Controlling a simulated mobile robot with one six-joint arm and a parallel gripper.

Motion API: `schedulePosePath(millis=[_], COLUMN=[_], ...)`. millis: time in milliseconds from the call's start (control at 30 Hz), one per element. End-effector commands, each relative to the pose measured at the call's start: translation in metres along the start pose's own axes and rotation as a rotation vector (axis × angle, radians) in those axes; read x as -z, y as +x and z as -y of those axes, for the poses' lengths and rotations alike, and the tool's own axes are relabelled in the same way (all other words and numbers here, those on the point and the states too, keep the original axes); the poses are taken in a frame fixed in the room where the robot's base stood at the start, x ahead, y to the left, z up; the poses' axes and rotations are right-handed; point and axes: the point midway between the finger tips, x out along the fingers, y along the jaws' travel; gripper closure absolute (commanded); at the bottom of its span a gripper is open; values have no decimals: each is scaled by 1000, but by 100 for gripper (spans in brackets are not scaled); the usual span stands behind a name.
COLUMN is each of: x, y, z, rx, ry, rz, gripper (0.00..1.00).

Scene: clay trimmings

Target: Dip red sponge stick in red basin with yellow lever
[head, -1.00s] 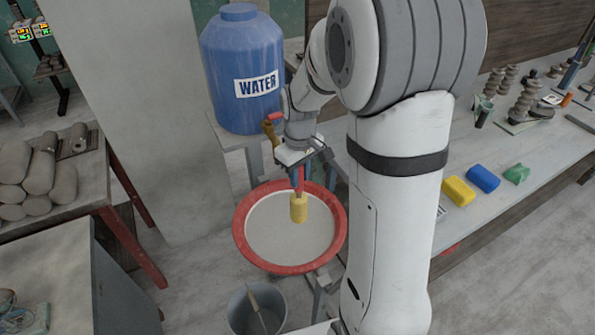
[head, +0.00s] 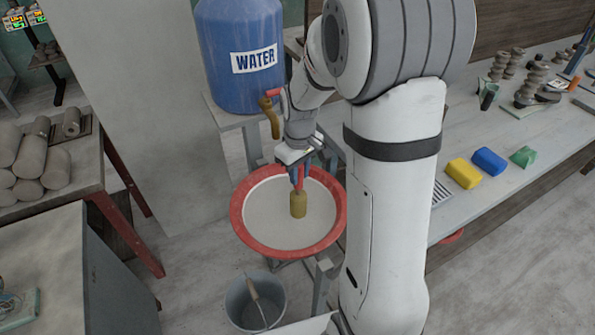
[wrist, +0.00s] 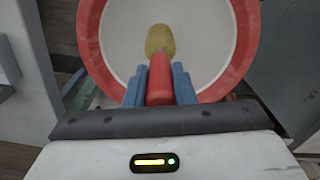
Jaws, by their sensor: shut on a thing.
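The sponge stick has a red handle (wrist: 159,80) and a yellow sponge head (head: 298,205). My gripper (head: 300,178) is shut on the red handle, its blue fingers on either side in the wrist view (wrist: 159,88). The sponge points down over the inside of the red basin (head: 245,235), near its middle. The basin has a red rim and a pale grey inside. I cannot tell whether the sponge tip touches the grey surface. A brass-yellow tap (head: 271,121) with a red handle is on the water barrel behind the basin; no other yellow lever shows.
The blue barrel marked WATER (head: 240,65) stands on a stand behind the basin. A grey bucket (head: 240,305) is on the floor in front. A bench (head: 480,225) at right holds yellow, blue and green blocks. Clay rolls (head: 30,165) lie on the left table.

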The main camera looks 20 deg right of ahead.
Motion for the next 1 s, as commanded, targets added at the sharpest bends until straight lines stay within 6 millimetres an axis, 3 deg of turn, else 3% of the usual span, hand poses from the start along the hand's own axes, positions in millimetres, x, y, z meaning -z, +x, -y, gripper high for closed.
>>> schedulePosePath(millis=[1000], x=[5], y=[-3], z=[-7], rx=[0], ry=[-2], rz=[-1], gripper=[100])
